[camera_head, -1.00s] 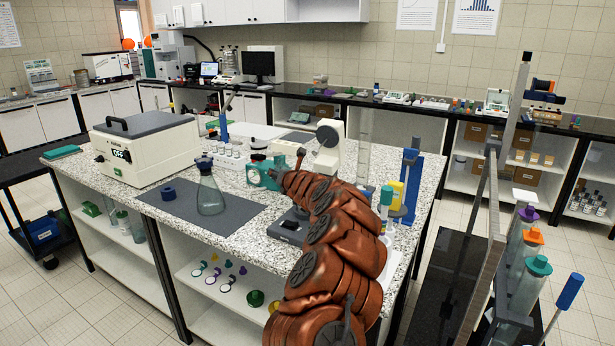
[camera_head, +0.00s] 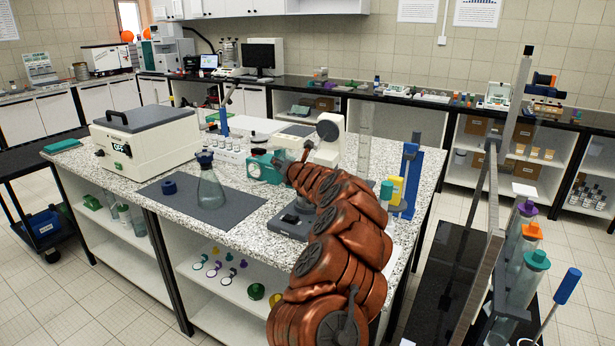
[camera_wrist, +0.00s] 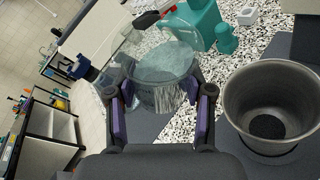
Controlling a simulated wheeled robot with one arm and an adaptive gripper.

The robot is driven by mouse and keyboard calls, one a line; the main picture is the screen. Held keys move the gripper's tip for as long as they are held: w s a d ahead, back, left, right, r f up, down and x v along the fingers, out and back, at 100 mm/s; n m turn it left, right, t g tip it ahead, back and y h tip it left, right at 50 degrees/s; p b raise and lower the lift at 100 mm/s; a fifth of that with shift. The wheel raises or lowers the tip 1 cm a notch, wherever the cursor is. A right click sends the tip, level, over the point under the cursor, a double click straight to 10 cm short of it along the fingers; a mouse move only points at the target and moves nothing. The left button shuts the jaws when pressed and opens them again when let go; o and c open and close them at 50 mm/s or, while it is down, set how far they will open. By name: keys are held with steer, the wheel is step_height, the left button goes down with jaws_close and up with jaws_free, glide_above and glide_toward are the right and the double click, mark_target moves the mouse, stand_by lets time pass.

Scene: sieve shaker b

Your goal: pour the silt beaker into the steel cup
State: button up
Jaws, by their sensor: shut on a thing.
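My gripper (camera_wrist: 160,108) is shut on a clear glass beaker (camera_wrist: 160,75), its two fingers on opposite sides of it. The beaker is off the bench and looks tilted in the wrist view. How much silt it holds cannot be made out. The steel cup (camera_wrist: 272,105) stands open on a dark grey surface to the right of my gripper in the wrist view, apart from the beaker. Dark material lies at its bottom. In the head view my arm's wrinkled brown cover hides the cup and most of the gripper.
A teal device (camera_head: 263,167) stands close beyond my gripper. A conical flask (camera_head: 210,188) and a blue ring (camera_head: 169,187) are on a grey mat (camera_head: 236,208). A beige box (camera_head: 145,145) stands left. A tall cylinder (camera_head: 364,140) and blue stand (camera_head: 409,175) are on the right.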

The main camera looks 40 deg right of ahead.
steer(key=shift+s+d+r+m, duration=0.15)
steer(key=shift+d+m, duration=0.15)
steer(key=shift+s+r+m+t, duration=0.1)
steer(key=shift+r+m+t, duration=0.35)
steer(key=shift+m, duration=0.25)
stand_by(0.6)
steer(key=shift+f+m+t+b, duration=0.4)
steer(key=shift+m+t+b, duration=0.25)
steer(key=shift+b, duration=0.5)
steer(key=shift+r+m+b, duration=0.4)
steer(key=shift+m, duration=0.45)
stand_by(0.7)
steer(key=shift+f+m+t+h+b, duration=0.4)
steer(key=shift+m+t+b, duration=0.2)
steer(key=shift+m+b, duration=0.2)
stand_by(0.6)
steer(key=shift+s+d+r+m+t+h+p, duration=0.3)
steer(key=shift+s+d+r+m+p, duration=0.15)
steer(key=shift+m+p, duration=0.35)
stand_by(0.6)
steer(key=shift+r+m, duration=0.3)
steer(key=shift+m, duration=0.4)
